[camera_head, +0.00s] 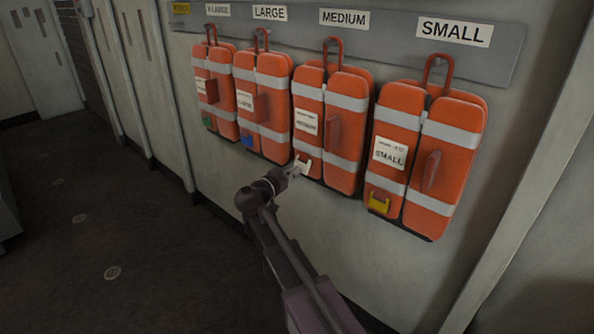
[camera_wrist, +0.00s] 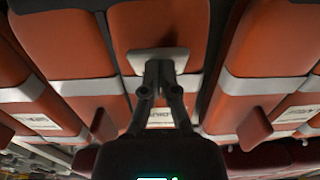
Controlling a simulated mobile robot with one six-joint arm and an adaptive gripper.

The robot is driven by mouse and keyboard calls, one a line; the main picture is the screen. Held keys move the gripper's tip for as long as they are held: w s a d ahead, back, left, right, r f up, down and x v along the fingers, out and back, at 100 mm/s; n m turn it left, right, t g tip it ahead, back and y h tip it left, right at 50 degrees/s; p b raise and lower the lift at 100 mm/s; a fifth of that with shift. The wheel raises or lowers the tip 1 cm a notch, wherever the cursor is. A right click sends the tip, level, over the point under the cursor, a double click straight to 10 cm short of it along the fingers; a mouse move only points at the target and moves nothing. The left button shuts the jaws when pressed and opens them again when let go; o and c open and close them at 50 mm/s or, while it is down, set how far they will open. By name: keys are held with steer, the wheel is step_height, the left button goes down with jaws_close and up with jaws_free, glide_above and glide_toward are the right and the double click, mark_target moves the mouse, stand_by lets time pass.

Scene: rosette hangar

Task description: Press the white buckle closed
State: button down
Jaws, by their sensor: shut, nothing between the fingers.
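The white buckle (camera_head: 307,159) is low on the left half of the orange life vest (camera_head: 345,128) that hangs under the MEDIUM sign. My gripper (camera_head: 299,169) is right at the buckle, in front of the vest, and hides part of it. In the wrist view my gripper (camera_wrist: 159,66) has its fingertips together with nothing between them. They point at the white buckle (camera_wrist: 140,59), which shows as a pale block on both sides of the tips. The tips overlap the buckle; I cannot tell whether they press on it. Whether the buckle is open or closed is not clear.
To the right hangs the SMALL vest (camera_head: 455,140) with a yellow buckle (camera_head: 379,202). To the left hang the LARGE vest (camera_head: 272,95) with a blue buckle (camera_head: 247,140) and the X-LARGE vest (camera_head: 220,85) with a green buckle (camera_head: 208,121). The floor (camera_head: 130,230) at left is clear.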

steer(key=v, duration=0.7)
stand_by(0.7)
steer(key=shift+s, duration=0.1)
stand_by(0.6)
steer(key=s+d+f+n+g+y, duration=0.25)
steer(key=s+d+f+g, duration=0.3)
steer(key=d+f, duration=0.3)
steer(key=s+d+f+n+g+y, duration=0.2)
steer(key=s+d+f+g+y, duration=0.25)
steer(key=s+d+f, duration=0.35)
steer(key=s+d+f+n+g+y, duration=0.2)
steer(key=s+n+g+y, duration=0.1)
steer(key=s+n+y, duration=0.3)
step_height(320, 180, up, 34)
steer(key=m+p, duration=0.1)
steer(key=p, duration=3.3)
steer(key=shift+s, duration=0.3)
steer(key=shift+a+m, duration=0.15)
steer(key=shift+m, duration=0.1)
